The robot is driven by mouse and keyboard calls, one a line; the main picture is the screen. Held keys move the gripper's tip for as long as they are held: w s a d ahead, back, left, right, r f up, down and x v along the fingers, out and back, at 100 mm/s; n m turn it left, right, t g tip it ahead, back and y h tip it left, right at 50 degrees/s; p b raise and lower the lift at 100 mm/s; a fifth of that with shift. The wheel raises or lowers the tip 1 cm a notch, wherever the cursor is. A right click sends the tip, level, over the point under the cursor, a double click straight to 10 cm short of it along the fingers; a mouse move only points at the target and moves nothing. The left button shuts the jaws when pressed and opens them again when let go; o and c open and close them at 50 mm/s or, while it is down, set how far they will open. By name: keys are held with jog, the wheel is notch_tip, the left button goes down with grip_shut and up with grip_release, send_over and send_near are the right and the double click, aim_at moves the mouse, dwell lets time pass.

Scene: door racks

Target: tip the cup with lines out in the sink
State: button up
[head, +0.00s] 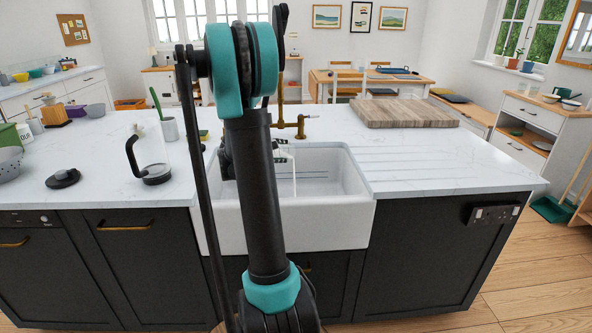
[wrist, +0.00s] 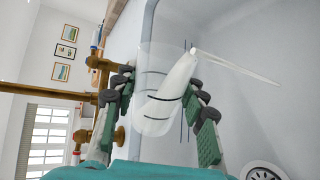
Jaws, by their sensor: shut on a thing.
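The clear cup with lines (wrist: 152,88) shows in the wrist view with dark marks on its side and white liquid inside. My gripper (wrist: 160,95) is shut on it, one padded finger on each side. The cup is tipped, and a thin white stream (wrist: 240,68) runs from its rim. In the head view the stream (head: 294,178) falls inside the white sink (head: 335,222). My arm hides most of the gripper and cup there. The sink's inner wall (wrist: 250,110) and the drain (wrist: 262,173) show in the wrist view.
A brass tap (head: 292,124) stands behind the sink, close to the gripper. A wooden board (head: 405,112) lies at the back right. The ridged counter right of the sink is clear.

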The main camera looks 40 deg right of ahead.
jog(key=shift+s+d+r+m, duration=0.1)
jog(key=shift+s+r+m, duration=0.05)
jog(key=shift+s+m, duration=0.15)
dwell(0.4)
jog(key=shift+s+d+r+m+t+y, duration=0.1)
jog(key=shift+s+r+m+t+y, duration=0.2)
jog(key=shift+m+t, duration=0.4)
dwell(0.9)
jog(key=shift+w, duration=0.15)
jog(key=shift+w+a+f+n+g, duration=0.2)
jog(key=shift+w+f+n+g, duration=0.2)
jog(key=shift+w+n, duration=0.15)
jog(key=shift+w+a+f+n+g, duration=0.15)
jog(key=shift+w+f+n+g, duration=0.2)
jog(key=shift+n, duration=0.3)
jog(key=shift+s+r+h, duration=0.1)
jog(key=shift+r+h, duration=0.05)
jog(key=shift+h, duration=0.25)
